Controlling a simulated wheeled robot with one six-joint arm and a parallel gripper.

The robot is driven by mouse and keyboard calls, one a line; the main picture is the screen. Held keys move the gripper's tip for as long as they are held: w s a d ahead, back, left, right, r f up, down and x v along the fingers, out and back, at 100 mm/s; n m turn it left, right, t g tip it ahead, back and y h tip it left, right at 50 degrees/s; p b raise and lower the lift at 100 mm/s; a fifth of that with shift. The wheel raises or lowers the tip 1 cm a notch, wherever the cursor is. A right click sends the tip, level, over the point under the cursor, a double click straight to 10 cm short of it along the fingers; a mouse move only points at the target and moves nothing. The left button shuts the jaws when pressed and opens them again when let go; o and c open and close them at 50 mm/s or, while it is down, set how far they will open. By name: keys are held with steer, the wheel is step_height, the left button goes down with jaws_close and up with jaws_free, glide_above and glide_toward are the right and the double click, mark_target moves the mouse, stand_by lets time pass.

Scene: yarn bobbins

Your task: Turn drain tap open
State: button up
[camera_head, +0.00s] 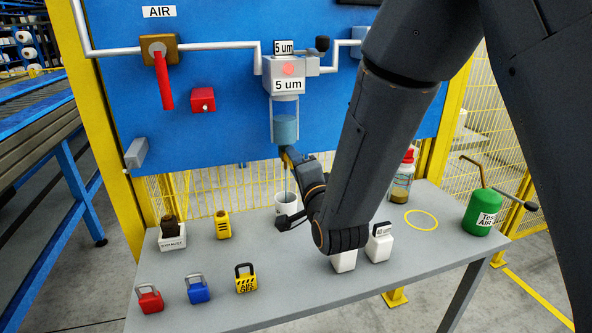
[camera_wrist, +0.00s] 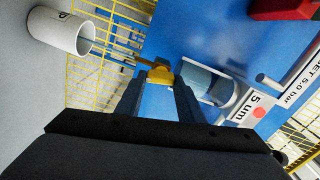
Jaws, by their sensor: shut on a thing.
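The filter (camera_head: 285,80), labelled 5 um, hangs on the blue panel with a clear bowl (camera_head: 285,122) below it holding bluish liquid. The bowl also shows in the wrist view (camera_wrist: 208,84). The yellow drain tap (camera_wrist: 160,74) is at the bowl's lower end. My gripper (camera_wrist: 158,82) is shut on the tap, one finger on each side. In the head view my gripper (camera_head: 291,157) is just under the bowl and partly hides the tap. A white cup (camera_head: 286,209) stands below on the table. A thin line runs from the tap to the cup; I cannot tell if it is tube or liquid.
A red-handled AIR valve (camera_head: 163,80) and pipes are on the panel at left. The grey table (camera_head: 215,275) carries padlocks, a white exhaust box (camera_head: 172,236), white blocks (camera_head: 379,243), a bottle (camera_head: 402,180) and a green tank (camera_head: 481,212). My arm covers the middle right.

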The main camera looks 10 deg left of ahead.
steer(key=shift+f+m+b, duration=0.1)
steer(key=shift+m+b, duration=0.6)
steer(key=shift+m, duration=0.5)
steer(key=o, duration=1.1)
steer(key=shift+c, duration=0.2)
steer(key=b+v, duration=0.1)
steer(key=v, duration=0.7)
steer(key=shift+b, duration=0.35)
